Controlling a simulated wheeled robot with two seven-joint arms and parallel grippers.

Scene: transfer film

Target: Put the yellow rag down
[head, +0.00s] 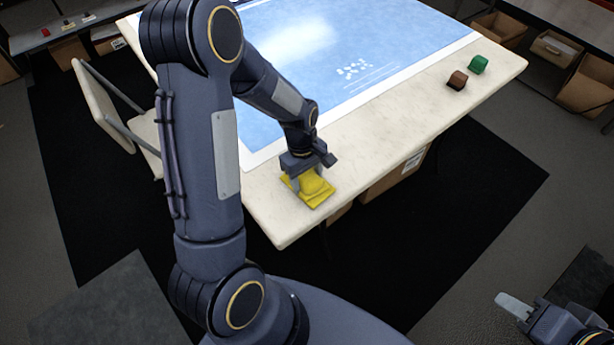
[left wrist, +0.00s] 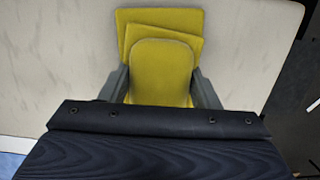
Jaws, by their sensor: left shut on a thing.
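The yellow rag (head: 314,189) is a folded cloth at the near edge of the pale table (head: 272,208), close to its front corner. My left gripper (head: 305,180) points down at the rag and is shut on it. In the left wrist view the rag (left wrist: 160,65) shows its stacked folds between the two fingers (left wrist: 165,88), against the tabletop. I cannot tell whether the rag bears fully on the table. My right gripper (head: 515,305) is at the lower right, away from the table; its jaw opening is not clear.
A large blue sheet with a white border (head: 350,50) covers much of the tabletop. A brown block (head: 457,80) and a green block (head: 478,64) stand at the right end. A chair (head: 105,110) is at the left. Cardboard boxes (head: 395,175) sit under the table.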

